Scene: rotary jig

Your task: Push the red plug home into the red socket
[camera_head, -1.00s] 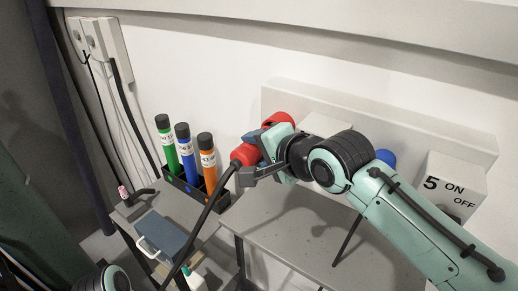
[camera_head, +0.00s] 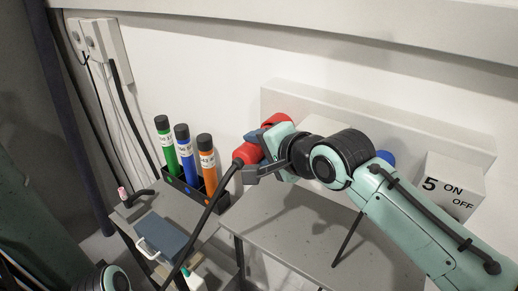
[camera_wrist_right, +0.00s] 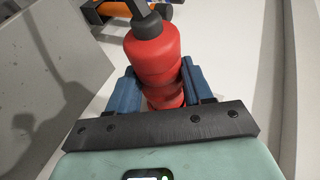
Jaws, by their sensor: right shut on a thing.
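The red plug (camera_head: 244,153) is in my right gripper (camera_head: 262,153), with a black cable running down from its back end. In the right wrist view the plug (camera_wrist_right: 150,50) lies between the two blue fingers, its black cable end pointing away. The right gripper is shut on it. The red socket (camera_head: 276,118) shows partly on the pale wall panel, just behind the gripper; the gripper hides most of it. The join between plug and socket is hidden, so I cannot tell how deep the plug sits. My left gripper is not in view.
A black rack (camera_head: 181,190) with green, blue and orange tubes stands left of the plug. A blue socket (camera_head: 386,158) shows behind my right arm. A white box marked 5 ON OFF (camera_head: 452,188) is at right. The grey shelf (camera_head: 290,228) below is mostly clear.

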